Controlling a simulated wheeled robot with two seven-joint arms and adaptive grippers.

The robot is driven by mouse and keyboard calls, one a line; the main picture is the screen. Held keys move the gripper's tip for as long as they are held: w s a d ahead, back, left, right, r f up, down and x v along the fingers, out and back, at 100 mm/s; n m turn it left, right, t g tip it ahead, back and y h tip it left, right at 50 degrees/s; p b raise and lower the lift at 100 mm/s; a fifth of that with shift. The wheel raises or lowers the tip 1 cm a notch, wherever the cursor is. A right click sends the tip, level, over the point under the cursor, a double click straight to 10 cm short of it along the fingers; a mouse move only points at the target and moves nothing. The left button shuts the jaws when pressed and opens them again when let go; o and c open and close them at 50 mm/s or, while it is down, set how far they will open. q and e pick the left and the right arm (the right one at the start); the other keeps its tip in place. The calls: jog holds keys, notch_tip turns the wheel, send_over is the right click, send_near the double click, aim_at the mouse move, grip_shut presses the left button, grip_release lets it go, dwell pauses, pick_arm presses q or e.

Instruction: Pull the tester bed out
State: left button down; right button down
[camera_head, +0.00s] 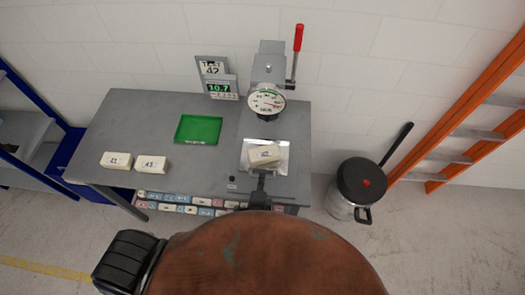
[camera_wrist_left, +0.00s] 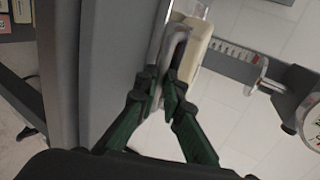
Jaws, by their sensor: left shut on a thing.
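The tester bed (camera_head: 281,164) is a pale metal plate at the front of the tester, below the round gauge (camera_head: 267,102). A cream foam block (camera_head: 264,153) with a label lies on it. My left gripper (camera_head: 260,189) is at the bed's front edge. In the left wrist view, my left gripper (camera_wrist_left: 166,92) has its green-sided fingers closed on a grey metal loop handle (camera_wrist_left: 177,38). The block (camera_wrist_left: 194,45) shows just beyond the handle. The right gripper is not in view.
The grey table (camera_head: 120,120) holds a green tray (camera_head: 199,129) and two labelled blocks, a left one (camera_head: 116,160) and a right one (camera_head: 152,164). A red-tipped lever (camera_head: 298,40) rises from the tester. A lidded bin (camera_head: 360,182) stands right. A brown rounded surface hides the bottom.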

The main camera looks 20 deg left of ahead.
pick_arm(q)
jog(key=s+d, duration=0.1)
jog(key=s, duration=0.5)
jog(key=shift+s+d, duration=0.15)
jog(key=shift+s, duration=0.1)
jog(key=c, duration=1.9)
grip_release()
jog(key=v, duration=0.3)
jog(key=p+v, duration=0.1)
jog(key=v, duration=0.1)
jog(key=shift+s+r+p, duration=0.2)
jog(key=shift+r+p, duration=0.1)
jog(key=shift+r, duration=0.1)
